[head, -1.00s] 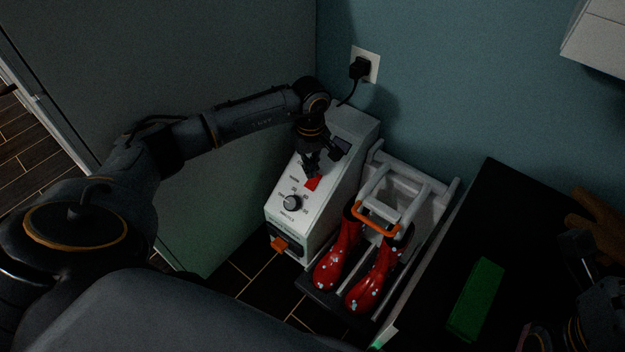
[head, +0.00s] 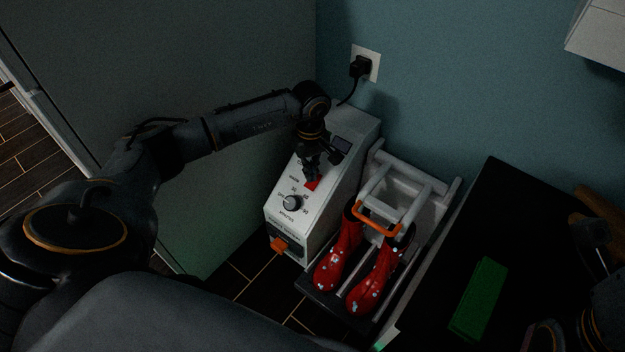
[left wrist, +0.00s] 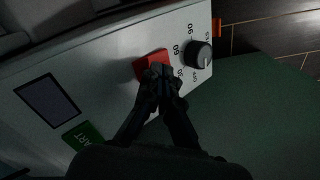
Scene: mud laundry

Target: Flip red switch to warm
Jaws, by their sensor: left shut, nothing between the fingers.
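The red switch (head: 313,185) is on the sloped top of the white dryer unit (head: 340,171), just above the dial and partly covered by my fingers. In the left wrist view the red switch (left wrist: 149,61) shows with my fingertips over its lower edge. My left gripper (head: 311,177) is shut and empty, pointing down at the switch; it also shows in the left wrist view (left wrist: 158,74). I cannot tell whether the tips press on it. The word WARM is printed left of the switch in the head view. My right gripper (head: 592,240) is partly in view at the lower right; its jaw state is unclear.
A black dial (left wrist: 198,54) with minute marks, a dark display (left wrist: 48,101) and a green START button (left wrist: 83,139) share the panel. Red spotted boots (head: 372,277) stand on a rack right of the unit. A green block (head: 478,298) lies on the dark surface at right.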

